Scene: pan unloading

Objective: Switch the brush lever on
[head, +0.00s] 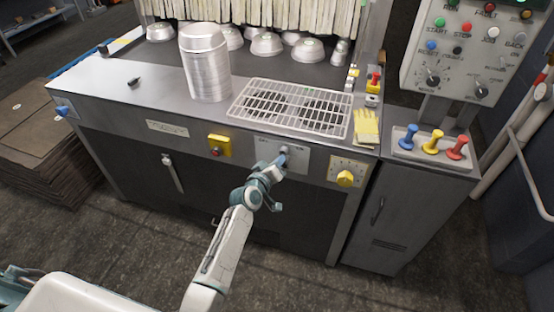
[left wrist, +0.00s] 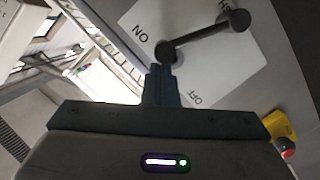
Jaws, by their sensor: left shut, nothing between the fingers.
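The brush lever (left wrist: 205,35) is a dark bar with a round knob at each end, on a pale plate (left wrist: 190,15) marked ON and OFF. In the left wrist view one knob lies between the two marks, closer to ON. I cannot tell which end is the pivot. In the head view the plate (head: 296,163) is on the machine's front, with the lever mostly hidden by my gripper. My left gripper (head: 283,158) is shut and empty. Its fingertips (left wrist: 163,72) are right by the knob near ON; contact is unclear. My right gripper is not in view.
A yellow box with a red button (head: 219,146) is left of the plate, and a yellow rotary knob (head: 345,179) is right of it.

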